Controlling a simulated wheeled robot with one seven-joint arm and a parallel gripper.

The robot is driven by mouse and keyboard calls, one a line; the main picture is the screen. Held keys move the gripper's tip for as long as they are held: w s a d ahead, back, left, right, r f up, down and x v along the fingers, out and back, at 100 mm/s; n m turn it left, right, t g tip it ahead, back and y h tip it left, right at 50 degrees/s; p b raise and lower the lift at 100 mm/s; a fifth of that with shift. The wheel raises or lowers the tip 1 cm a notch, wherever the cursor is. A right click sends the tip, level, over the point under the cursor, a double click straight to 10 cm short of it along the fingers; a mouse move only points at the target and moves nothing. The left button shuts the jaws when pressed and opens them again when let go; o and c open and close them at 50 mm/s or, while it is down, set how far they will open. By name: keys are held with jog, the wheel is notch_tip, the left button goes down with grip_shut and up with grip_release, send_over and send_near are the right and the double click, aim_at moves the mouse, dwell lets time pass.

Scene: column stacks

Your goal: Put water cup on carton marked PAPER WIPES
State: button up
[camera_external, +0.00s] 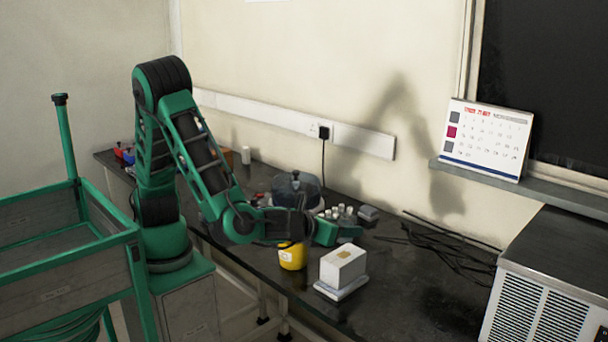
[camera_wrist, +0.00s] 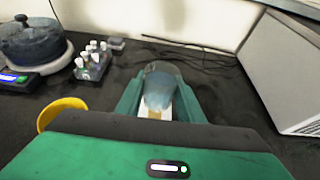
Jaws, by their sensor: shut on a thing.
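My gripper (camera_wrist: 158,95) is shut on a clear bluish cup (camera_wrist: 162,84), which sits between its two green fingers. In the external view, my gripper (camera_external: 338,233) is at the end of the outstretched arm, and the cup is hard to make out there. A white carton (camera_external: 343,270) with a tan patch on top stands on a white slab, just below and in front of the gripper in the picture. Any lettering on it is too small to read. In the wrist view, a pale patch shows below the cup; I cannot tell whether it is the carton.
A yellow container (camera_external: 292,256) stands left of the carton. Behind are a dark lidded pot (camera_wrist: 35,42) on a device with a display and a rack of small bottles (camera_wrist: 92,62). Black cables (camera_external: 445,242) lie at the back right, near a vented metal unit (camera_external: 545,290).

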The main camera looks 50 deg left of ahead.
aim_at(345, 242)
jog(key=shift+d+f, duration=0.1)
jog(key=shift+f, duration=1.95)
jog(key=shift+f, duration=0.1)
jog(key=o, duration=1.1)
jog(key=shift+s, duration=0.1)
jog(key=v, duration=1.2)
